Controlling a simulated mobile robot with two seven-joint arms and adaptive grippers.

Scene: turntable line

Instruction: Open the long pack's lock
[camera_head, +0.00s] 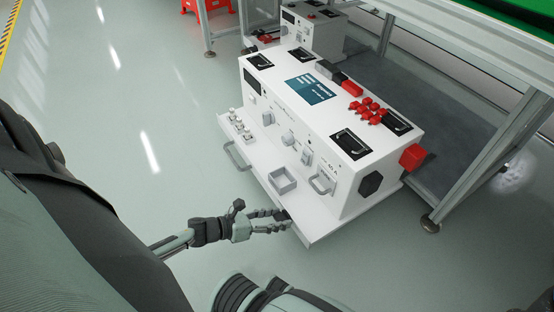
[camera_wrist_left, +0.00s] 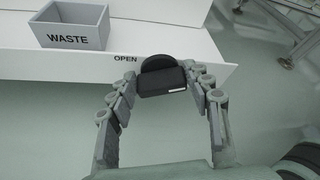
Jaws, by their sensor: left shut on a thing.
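The long pack (camera_head: 300,128) is a long white box with handles, black recessed panels and a blue label on top. It stands on a white tray-like base (camera_head: 318,226). The lock, a black knob (camera_wrist_left: 160,78), sits at the front edge of that base, with the word OPEN printed to its left in the left wrist view. My left gripper (camera_head: 285,219) reaches in from the left and is shut on the knob, also in the left wrist view (camera_wrist_left: 164,92), one finger on each side. The knob is mostly hidden by the fingers in the head view. My right gripper is not in view.
A grey bin marked WASTE (camera_wrist_left: 74,26) stands on the base left of the knob. Red parts (camera_head: 368,110) lie on the pack's top. A metal-framed table (camera_head: 470,52) stands at the right, with a smaller white box (camera_head: 322,35) behind. Floor to the left is clear.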

